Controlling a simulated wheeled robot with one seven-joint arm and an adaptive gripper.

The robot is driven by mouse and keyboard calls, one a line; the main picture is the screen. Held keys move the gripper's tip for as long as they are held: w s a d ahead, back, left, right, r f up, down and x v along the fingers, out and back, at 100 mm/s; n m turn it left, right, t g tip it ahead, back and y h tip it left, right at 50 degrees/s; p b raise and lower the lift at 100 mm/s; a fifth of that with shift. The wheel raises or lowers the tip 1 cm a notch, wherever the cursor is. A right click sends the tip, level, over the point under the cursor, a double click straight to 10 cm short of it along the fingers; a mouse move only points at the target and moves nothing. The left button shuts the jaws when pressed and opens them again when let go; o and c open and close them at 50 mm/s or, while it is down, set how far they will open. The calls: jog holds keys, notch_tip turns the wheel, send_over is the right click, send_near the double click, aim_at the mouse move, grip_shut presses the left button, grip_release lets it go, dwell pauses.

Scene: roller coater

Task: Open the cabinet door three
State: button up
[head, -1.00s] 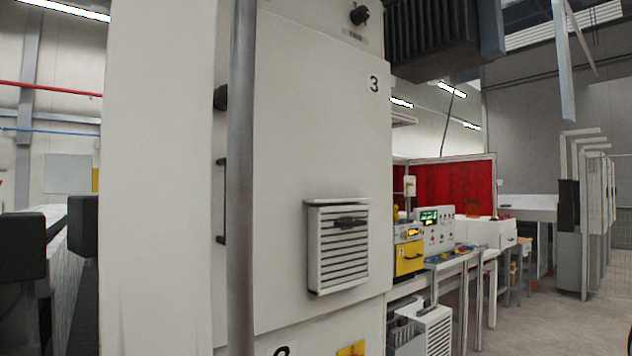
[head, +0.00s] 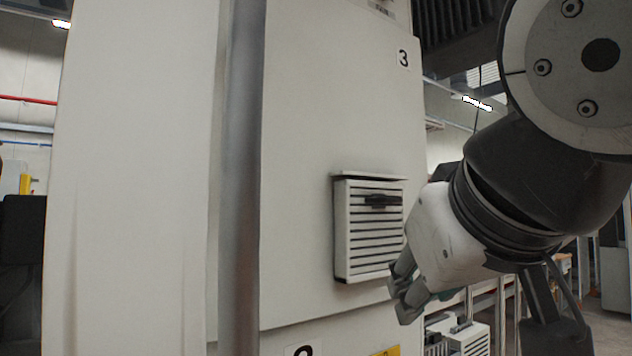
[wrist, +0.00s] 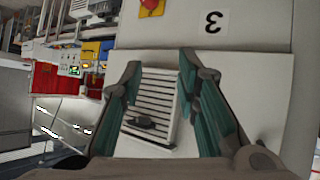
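The tall pale cabinet door (head: 300,120) with a "3" label (head: 404,58) at its upper right looks shut. A louvred vent box (head: 370,240) sits on its lower right, with a dark handle (head: 382,201) near the box's top. My gripper (head: 402,293) is at the vent's lower right in the head view, its fingers apart. In the wrist view the picture is upside down. There my open gripper (wrist: 160,62) frames the vent (wrist: 155,85) and its dark handle (wrist: 140,122) between teal finger pads, with nothing held. Contact cannot be told.
A thick grey vertical post (head: 240,170) stands in front of the door's left side. A second number label (wrist: 213,21) and a yellow plate with a red knob (wrist: 150,6) are below the vent. Benches and a red panel (wrist: 50,80) lie beyond the cabinet.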

jog(key=a+r+n+t+y+b, duration=0.1)
jog(key=a+r+t+y+b, duration=0.25)
jog(key=a+r, duration=0.4)
jog(key=n+t+y+b, duration=0.1)
jog(key=y+b, duration=0.3)
send_near(245, 132)
jog(key=p+x, duration=0.1)
jog(key=x, duration=0.9)
jog(key=shift+w+a, duration=0.15)
jog(key=shift+w, duration=0.1)
grip_shut()
